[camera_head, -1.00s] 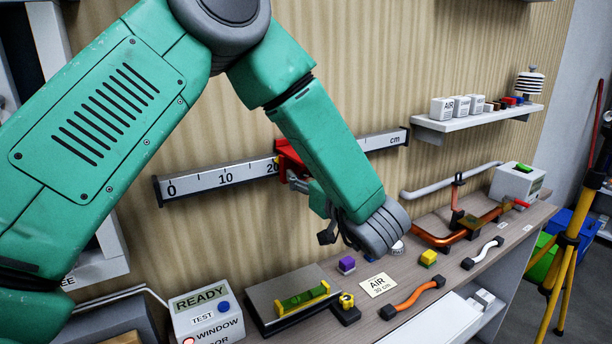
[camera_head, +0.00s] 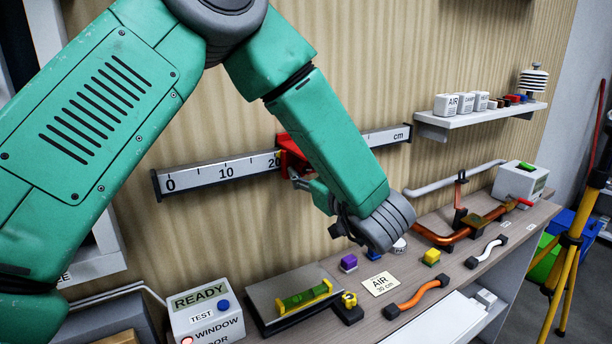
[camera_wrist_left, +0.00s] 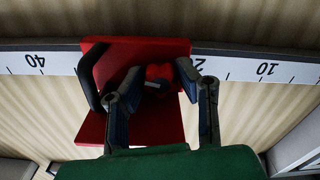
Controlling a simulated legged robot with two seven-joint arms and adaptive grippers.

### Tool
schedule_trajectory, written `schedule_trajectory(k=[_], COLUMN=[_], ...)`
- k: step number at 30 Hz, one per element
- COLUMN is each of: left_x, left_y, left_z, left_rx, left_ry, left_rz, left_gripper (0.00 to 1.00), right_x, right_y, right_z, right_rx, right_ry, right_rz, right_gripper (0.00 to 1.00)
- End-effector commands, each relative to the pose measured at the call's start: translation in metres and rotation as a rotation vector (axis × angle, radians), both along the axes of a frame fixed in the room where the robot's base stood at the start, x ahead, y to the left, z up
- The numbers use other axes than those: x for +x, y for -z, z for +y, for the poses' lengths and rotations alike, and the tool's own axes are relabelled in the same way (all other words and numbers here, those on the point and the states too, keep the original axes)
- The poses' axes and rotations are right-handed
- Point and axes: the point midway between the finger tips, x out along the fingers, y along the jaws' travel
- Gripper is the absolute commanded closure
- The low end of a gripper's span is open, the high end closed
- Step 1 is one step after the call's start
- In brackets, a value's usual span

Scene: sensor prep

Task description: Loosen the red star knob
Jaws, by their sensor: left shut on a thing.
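The red star knob (camera_wrist_left: 158,74) sits on the red carriage (camera_wrist_left: 140,49) in the left wrist view. The carriage also shows in the head view (camera_head: 288,148), on the wall rail with its printed scale, partly behind my left arm. My left gripper (camera_wrist_left: 157,82) has a finger on each side of the knob and is shut on it. In the head view the left gripper (camera_head: 300,181) is just below the carriage, and my forearm hides much of it. The knob cannot be made out there. My right gripper is not in view.
The scale rail (camera_head: 222,172) runs along the wall. Below it, the bench holds a READY box (camera_head: 207,313), a spirit level (camera_head: 303,297), an AIR card (camera_head: 380,284), an orange handle (camera_head: 416,293) and small blocks. A wall shelf (camera_head: 480,119) is at right.

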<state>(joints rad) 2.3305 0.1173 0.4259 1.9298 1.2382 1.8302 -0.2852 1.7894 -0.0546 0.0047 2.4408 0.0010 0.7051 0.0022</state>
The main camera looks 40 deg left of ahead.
Motion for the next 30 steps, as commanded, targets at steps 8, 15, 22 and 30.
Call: schedule_trajectory(k=[8, 15, 22, 30], left_x=[0.0, 0.0, 0.0, 0.0], left_y=[0.007, 0.007, 0.007, 0.007], left_z=[-0.001, -0.001, -0.001, -0.001], left_rx=[-0.082, -0.127, -0.146, -0.148], left_ry=[0.002, 0.002, 0.003, 0.002], left_rz=[-0.172, -0.276, -0.318, -0.322], left_gripper=[1.0, 1.0, 1.0, 1.0], right_x=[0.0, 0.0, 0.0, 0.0], right_y=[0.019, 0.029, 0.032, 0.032], right_z=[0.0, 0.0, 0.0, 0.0], right_rx=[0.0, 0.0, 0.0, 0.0], right_ry=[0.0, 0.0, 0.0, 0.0], right_rz=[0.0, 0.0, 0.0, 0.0], right_gripper=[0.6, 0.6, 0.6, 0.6])
